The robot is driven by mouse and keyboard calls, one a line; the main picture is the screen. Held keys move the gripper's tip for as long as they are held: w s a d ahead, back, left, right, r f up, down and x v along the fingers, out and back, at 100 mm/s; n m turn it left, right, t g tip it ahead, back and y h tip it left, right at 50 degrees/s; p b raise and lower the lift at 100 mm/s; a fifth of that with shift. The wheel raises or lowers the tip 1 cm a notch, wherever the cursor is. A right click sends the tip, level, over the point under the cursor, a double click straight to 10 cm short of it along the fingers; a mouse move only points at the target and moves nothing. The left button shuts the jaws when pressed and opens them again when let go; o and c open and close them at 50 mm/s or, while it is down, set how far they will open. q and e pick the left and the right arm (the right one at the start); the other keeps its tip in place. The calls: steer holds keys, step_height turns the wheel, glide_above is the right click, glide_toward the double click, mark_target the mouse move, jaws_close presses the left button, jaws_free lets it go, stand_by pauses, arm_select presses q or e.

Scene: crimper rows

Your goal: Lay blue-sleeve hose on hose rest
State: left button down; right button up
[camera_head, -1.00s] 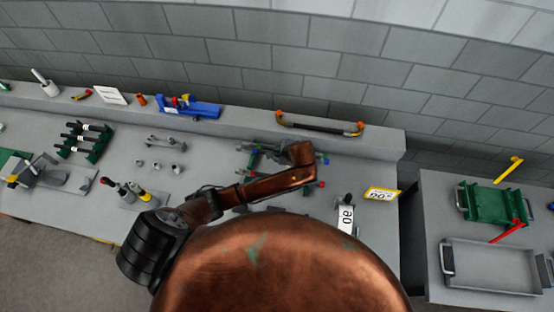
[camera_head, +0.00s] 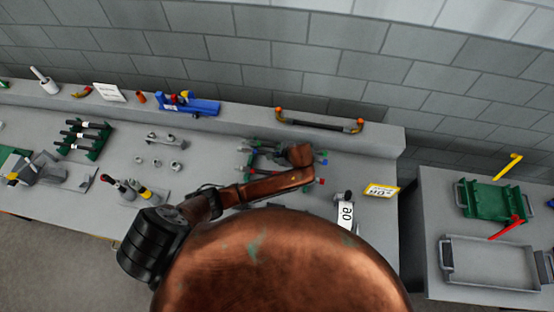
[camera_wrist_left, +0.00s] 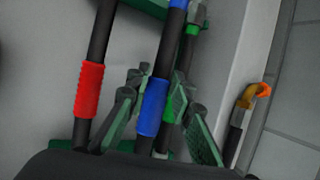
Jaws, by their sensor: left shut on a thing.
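In the head view my copper arm covers much of the green rest (camera_head: 256,150). My right gripper is not in view.
A black bar with orange ends (camera_head: 318,124) lies on the back ledge, right of the rest in the wrist view. A yellow sign (camera_head: 381,191) and a white 90 tag (camera_head: 346,214) are to the right. A grey tray (camera_head: 490,264) stands on the right table.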

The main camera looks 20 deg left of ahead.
arm_select(q)
step_height(320, 180, down, 4)
steer(key=shift+r+p, duration=0.1)
steer(key=shift+p, duration=0.6)
steer(key=shift+f, duration=0.2)
steer(key=shift+f, duration=0.15)
steer(key=c, duration=1.7)
jaws_free()
steer(key=shift+f, duration=0.1)
steer(key=shift+b, duration=0.4)
steer(key=shift+f+b, duration=0.2)
steer(key=shift+b, duration=0.25)
steer(key=v, duration=0.8)
steer(key=shift+s+a+r, duration=0.1)
steer(key=shift+s+a, duration=0.05)
